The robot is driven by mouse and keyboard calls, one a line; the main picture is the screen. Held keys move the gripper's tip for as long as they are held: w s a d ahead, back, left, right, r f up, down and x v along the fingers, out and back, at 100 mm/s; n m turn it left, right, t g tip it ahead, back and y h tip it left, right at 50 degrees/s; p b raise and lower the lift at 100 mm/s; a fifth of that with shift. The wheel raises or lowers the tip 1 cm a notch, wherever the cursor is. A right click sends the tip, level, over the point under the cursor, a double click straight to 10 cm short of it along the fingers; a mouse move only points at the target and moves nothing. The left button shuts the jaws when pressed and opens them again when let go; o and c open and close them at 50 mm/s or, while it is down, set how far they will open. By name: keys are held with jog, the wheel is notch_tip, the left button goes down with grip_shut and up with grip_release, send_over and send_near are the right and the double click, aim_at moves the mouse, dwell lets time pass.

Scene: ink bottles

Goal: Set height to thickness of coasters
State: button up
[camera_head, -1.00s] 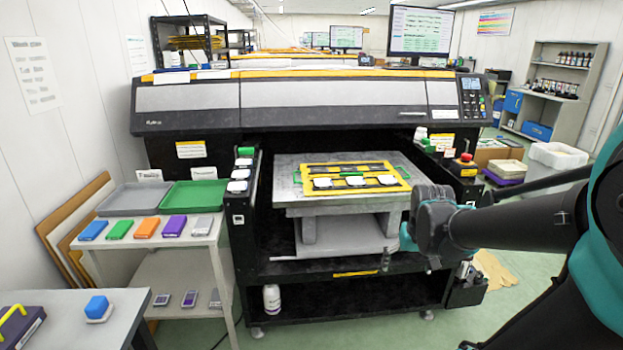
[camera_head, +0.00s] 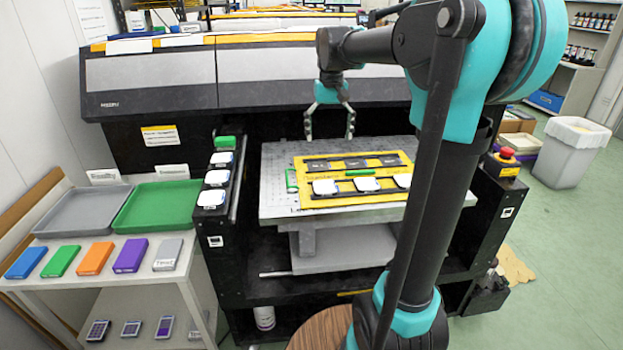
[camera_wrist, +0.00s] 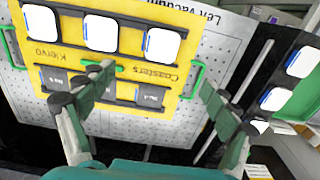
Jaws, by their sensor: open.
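Three white coasters (camera_head: 325,187) lie in the front row of a yellow jig (camera_head: 308,206) on the grey printer bed (camera_head: 276,160). The jig's back row holds dark pieces. In the wrist view the coasters (camera_wrist: 100,33) and the jig (camera_wrist: 133,60), lettered "Coasters", show upside down. My gripper (camera_head: 330,130) is open and empty, pointing down over the back of the bed, apart from the jig. In the wrist view its fingers (camera_wrist: 157,80) spread over the jig's lettered edge. The printer (camera_head: 150,80) stands behind; my arm hides its right part.
A side rack with white coasters (camera_head: 217,177) and a green block (camera_head: 225,142) borders the bed's left. A table holds a grey tray (camera_head: 82,209), a green tray (camera_head: 160,205) and several coloured blocks (camera_head: 95,258). A red button (camera_head: 507,153) is at right.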

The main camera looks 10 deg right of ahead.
aim_at(325, 186)
jog(key=f, duration=1.1)
jog(key=w+f, duration=0.1)
jog(key=f, duration=0.5)
jog(key=shift+a, duration=0.35)
jog(key=shift+c, duration=0.5)
jog(key=c, duration=1.3)
jog(key=shift+o, duration=0.2)
jog(key=shift+r, duration=0.1)
